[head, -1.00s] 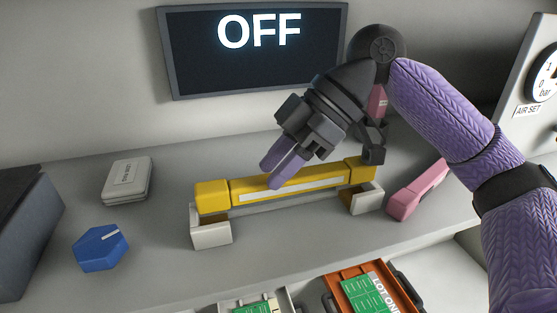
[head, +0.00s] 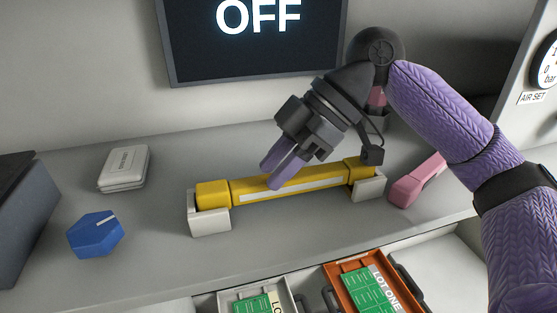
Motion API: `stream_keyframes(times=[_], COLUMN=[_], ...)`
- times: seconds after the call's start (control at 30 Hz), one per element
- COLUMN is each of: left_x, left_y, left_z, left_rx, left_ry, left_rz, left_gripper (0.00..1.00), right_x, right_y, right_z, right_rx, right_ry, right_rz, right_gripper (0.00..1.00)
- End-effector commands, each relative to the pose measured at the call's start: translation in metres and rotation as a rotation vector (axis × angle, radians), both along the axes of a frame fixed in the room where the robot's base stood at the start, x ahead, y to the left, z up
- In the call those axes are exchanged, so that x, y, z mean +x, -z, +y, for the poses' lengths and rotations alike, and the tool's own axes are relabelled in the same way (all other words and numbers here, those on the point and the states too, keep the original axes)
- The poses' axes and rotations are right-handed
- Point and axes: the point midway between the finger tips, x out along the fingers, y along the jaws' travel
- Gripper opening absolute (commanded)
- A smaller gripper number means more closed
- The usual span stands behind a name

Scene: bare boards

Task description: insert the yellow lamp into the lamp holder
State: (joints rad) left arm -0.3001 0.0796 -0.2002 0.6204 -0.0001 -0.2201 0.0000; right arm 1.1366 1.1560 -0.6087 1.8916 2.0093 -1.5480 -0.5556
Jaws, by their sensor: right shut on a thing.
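The yellow lamp (head: 245,193), a long bar with a white strip along its front, lies across the lamp holder. The holder shows as two pale end brackets, the left one (head: 208,220) and the right one (head: 370,188). The lamp's ends sit down at these brackets; whether they are fully seated I cannot tell. My right gripper (head: 279,176) is shut on the lamp near its middle, coming from above. Its purple fingers hide part of the lamp. My left gripper is not in view. A display (head: 258,35) behind reads OFF.
A pink bar (head: 417,181) lies right of the holder. A blue knob-like block (head: 95,235) and a pale case (head: 124,168) stand at left. A grey tray (head: 286,287) and an orange tray (head: 341,262) with green boards are in front, below the ledge.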

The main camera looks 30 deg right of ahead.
Motion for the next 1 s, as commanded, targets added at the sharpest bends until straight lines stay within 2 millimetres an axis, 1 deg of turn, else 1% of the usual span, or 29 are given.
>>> stream_keyframes(times=[0.33, 0.37, 0.4, 0.47, 0.5, 0.53, 0.77, 0.83, 0.93, 1.0], left_x=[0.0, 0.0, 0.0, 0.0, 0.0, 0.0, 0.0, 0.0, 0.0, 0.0], left_y=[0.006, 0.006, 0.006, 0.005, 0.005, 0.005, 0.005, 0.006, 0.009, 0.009], left_z=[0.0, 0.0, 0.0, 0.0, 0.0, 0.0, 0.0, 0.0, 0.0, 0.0], left_rx=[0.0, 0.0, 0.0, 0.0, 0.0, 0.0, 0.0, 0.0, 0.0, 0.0], left_ry=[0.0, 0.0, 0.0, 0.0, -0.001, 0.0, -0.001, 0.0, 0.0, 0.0], left_rz=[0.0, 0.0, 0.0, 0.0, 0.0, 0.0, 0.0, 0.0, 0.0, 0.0], left_gripper=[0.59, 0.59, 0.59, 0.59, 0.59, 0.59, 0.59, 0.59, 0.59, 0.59], right_x=[0.0, 0.0, 0.0, 0.0, 0.0, 0.0, 0.0, 0.0, -0.004, -0.006], right_y=[0.009, 0.009, 0.009, 0.009, 0.008, 0.009, 0.008, 0.004, -0.011, -0.027], right_z=[0.0, 0.0, 0.0, 0.0, 0.0, 0.0, 0.0, -0.004, -0.018, -0.03], right_rx=[0.0, 0.0, 0.0, 0.0, 0.0, 0.0, 0.0, 0.001, 0.002, 0.003], right_ry=[0.0, 0.0, 0.0, 0.0, 0.0, 0.0, 0.0, 0.002, 0.003, 0.002], right_rz=[0.0, 0.0, 0.0, 0.0, 0.0, 0.0, 0.0, -0.001, -0.005, -0.004], right_gripper=[0.0, 0.41, 0.5, 0.63, 0.71, 0.77, 0.78, 0.78, 0.78, 0.78])
